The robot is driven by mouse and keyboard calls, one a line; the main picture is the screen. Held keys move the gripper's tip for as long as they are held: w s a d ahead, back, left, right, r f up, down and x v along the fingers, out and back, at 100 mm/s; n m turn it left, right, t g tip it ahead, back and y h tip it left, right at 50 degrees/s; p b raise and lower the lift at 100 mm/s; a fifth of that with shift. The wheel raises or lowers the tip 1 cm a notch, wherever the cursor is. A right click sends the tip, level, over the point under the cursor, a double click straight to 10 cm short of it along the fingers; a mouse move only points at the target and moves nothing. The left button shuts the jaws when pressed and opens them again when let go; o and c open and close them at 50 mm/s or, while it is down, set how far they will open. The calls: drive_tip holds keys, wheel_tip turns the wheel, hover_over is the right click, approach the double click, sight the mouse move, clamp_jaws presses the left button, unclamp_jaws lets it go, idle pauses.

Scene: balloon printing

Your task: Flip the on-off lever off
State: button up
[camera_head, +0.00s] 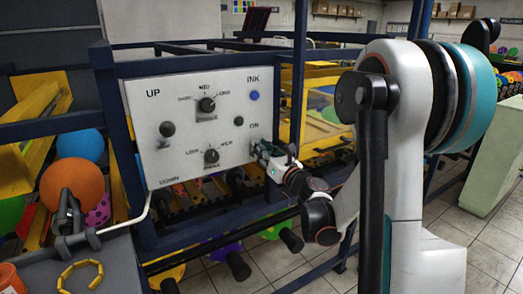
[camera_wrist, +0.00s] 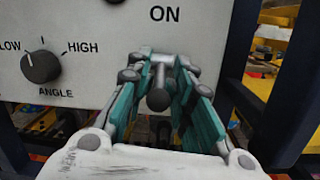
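The on-off lever (camera_wrist: 158,98) is a grey stem with a dark round knob, below the ON label on the white control panel (camera_head: 190,112). In the wrist view it stands between the two teal fingers of my gripper (camera_wrist: 163,58). The fingers are spread, one on each side, with gaps visible beside the knob. Whether a fingertip touches the stem's base is unclear. In the head view my gripper (camera_head: 264,154) is at the panel's lower right corner and hides the lever. The OFF label is not visible.
The panel also has a dark angle knob (camera_wrist: 41,66), an UP/DOWN lever (camera_head: 167,129), an upper pressure-style dial (camera_head: 207,104) and a blue INK button (camera_head: 254,95). A dark blue frame post (camera_head: 298,75) stands close right of my gripper. Balloons lie left.

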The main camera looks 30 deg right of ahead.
idle(0.3)
drive_tip(key=s+d+f, duration=0.1)
drive_tip(key=s+f, duration=0.1)
drive_tip(key=s, duration=1)
drive_tip(key=shift+w, duration=0.1)
